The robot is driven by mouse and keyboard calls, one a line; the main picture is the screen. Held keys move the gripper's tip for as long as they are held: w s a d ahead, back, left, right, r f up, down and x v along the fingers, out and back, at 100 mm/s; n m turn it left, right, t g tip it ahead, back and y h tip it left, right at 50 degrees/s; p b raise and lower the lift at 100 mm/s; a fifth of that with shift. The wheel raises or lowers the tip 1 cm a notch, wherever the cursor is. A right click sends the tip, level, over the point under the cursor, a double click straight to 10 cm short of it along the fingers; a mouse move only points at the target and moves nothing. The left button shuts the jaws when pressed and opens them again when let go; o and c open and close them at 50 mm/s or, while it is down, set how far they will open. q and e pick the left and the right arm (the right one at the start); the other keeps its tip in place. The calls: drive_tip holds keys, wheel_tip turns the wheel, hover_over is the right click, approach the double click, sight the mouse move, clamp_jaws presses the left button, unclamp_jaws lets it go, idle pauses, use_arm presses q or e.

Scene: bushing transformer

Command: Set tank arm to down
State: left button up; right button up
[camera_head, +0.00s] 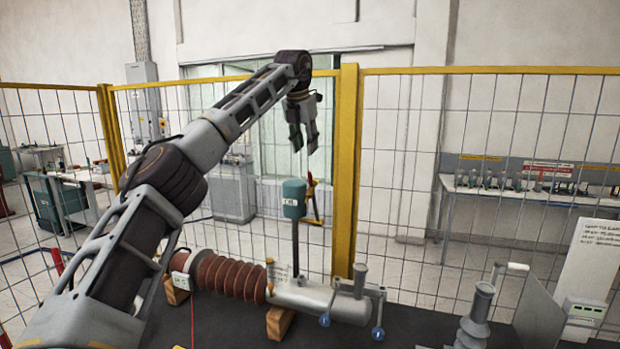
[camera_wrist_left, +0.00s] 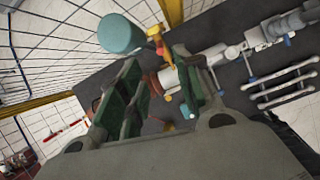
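A teal tank (camera_head: 294,198) with a small white label sits at the top of a dark upright arm (camera_head: 295,250). The arm stands behind the grey metal body (camera_head: 318,299) of the bushing on the dark table. In the left wrist view the teal tank (camera_wrist_left: 121,34) shows at the upper left, outside the fingers. My left gripper (camera_head: 303,138) points down, above the tank and apart from it. In the wrist view the fingers of my left gripper (camera_wrist_left: 160,98) are apart, with nothing held between them. My right gripper is not in view.
The bushing's brown ribbed insulator (camera_head: 231,277) lies along the table, with wooden blocks (camera_head: 279,322) beneath. A grey ribbed bushing (camera_head: 477,318) stands at the right front. A yellow-framed mesh fence (camera_head: 345,170) runs behind the table. The air around the tank looks clear.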

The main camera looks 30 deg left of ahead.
sight(309, 173)
use_arm(q)
drive_tip(key=p+x, duration=0.2)
drive_tip(key=x, duration=1)
drive_tip(key=shift+w+f, duration=0.15)
drive_tip(key=shift+f, duration=0.15)
clamp_jaws()
